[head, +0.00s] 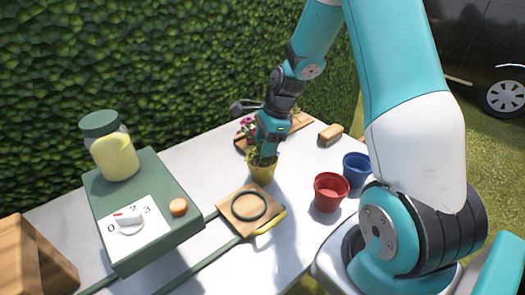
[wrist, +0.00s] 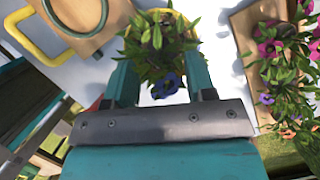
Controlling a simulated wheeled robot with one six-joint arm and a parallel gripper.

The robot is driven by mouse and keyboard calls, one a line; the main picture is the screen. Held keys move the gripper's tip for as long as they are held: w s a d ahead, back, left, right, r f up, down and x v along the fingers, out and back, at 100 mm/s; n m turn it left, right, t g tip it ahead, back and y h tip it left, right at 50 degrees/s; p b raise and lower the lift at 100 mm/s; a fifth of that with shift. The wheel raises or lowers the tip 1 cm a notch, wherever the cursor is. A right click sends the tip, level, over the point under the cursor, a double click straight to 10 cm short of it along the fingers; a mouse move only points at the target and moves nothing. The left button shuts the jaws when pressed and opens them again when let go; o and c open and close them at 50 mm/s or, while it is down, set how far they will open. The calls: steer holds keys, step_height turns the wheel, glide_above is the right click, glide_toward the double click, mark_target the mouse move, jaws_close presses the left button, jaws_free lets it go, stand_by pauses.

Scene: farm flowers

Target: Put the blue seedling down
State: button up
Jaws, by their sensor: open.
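The blue seedling (wrist: 165,85) is a leafy green plant with a blue-violet flower in a yellow pot (head: 262,172). The pot stands upright on the white table in the head view. My gripper (wrist: 160,85) is open, with one finger on each side of the plant in the wrist view. In the head view my gripper (head: 268,145) points down just above the pot. The leaves hide part of the pot, and I cannot tell whether the fingers touch the plant.
A wooden tray (head: 301,124) with pink-flowered plants (wrist: 272,45) is close behind. A wooden board with a dark ring (head: 249,206) lies in front. A red pot (head: 330,192) and a blue pot (head: 356,169) stand right. A green box (head: 150,235) with a dial and jar is left.

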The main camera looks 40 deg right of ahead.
steer(key=w+v, duration=0.1)
steer(key=v, duration=0.7)
steer(key=s+a+r+n, duration=0.3)
steer(key=a+r+n, duration=0.1)
steer(key=a+n, duration=0.25)
steer(key=s+a+r+n, duration=0.35)
steer(key=a+n, duration=0.25)
steer(key=a, duration=0.2)
steer(key=s+a+r+n, duration=0.1)
steer(key=s+a+n, duration=0.4)
steer(key=s+n, duration=0.2)
steer(key=s+a+r+n+g+y, duration=0.1)
steer(key=s+a+n, duration=0.5)
steer(key=s+n, duration=0.2)
steer(key=shift+s+r+n, duration=0.25)
steer(key=shift+s+n, duration=0.1)
steer(key=shift+n, duration=0.6)
